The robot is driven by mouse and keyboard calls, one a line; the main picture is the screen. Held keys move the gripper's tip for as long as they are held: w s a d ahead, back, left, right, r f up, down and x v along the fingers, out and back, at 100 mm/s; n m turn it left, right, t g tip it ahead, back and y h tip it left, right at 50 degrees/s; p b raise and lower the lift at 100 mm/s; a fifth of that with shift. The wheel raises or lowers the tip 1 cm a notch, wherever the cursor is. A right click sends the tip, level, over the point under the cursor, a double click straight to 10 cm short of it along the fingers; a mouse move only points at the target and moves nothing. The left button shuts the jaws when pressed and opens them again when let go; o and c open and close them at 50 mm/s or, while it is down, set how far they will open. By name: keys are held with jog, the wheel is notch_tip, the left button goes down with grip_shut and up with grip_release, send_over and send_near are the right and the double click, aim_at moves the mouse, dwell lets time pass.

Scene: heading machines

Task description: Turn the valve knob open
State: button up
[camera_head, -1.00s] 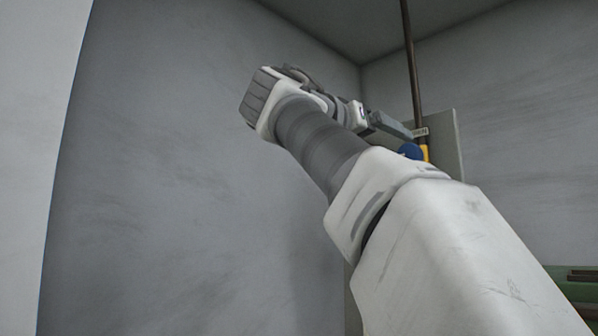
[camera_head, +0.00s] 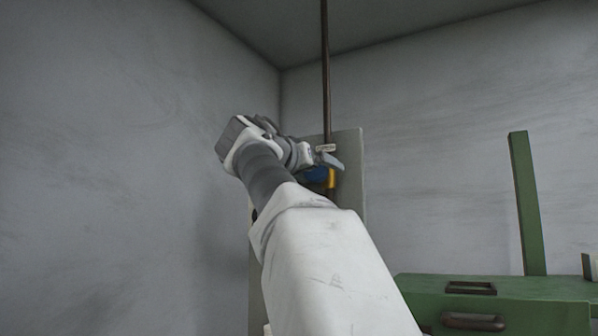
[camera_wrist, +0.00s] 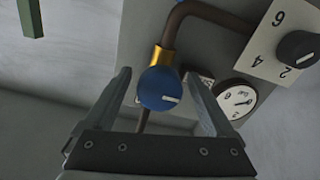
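The valve knob (camera_wrist: 160,88) is round and blue with a white mark, on a brass fitting (camera_wrist: 160,57) of a brown pipe (camera_wrist: 190,20). In the wrist view it lies between the two spread fingers of my gripper (camera_wrist: 162,98), with a gap on either side. My gripper is open and holds nothing. In the head view, the blue knob (camera_head: 317,174) shows in part behind my gripper (camera_head: 330,158), beside a yellow part; my arm hides much of the area.
A grey panel (camera_head: 350,190) carries the pipe. A round gauge (camera_wrist: 236,99) and a black dial (camera_wrist: 297,47) on a numbered plate sit right of the knob in the wrist view. A green bench (camera_head: 540,292) with a green post (camera_head: 527,200) stands at right.

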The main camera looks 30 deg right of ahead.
jog(key=c, duration=1.3)
jog(key=shift+c, duration=0.2)
jog(key=shift+m, duration=0.4)
jog(key=m+b, duration=0.2)
jog(key=shift+f+m, duration=0.1)
jog(key=shift+m, duration=0.3)
jog(key=m+b, duration=0.1)
jog(key=m, duration=0.4)
jog(key=m+b, duration=0.1)
jog(key=m, duration=0.8)
jog(key=shift+m, duration=0.3)
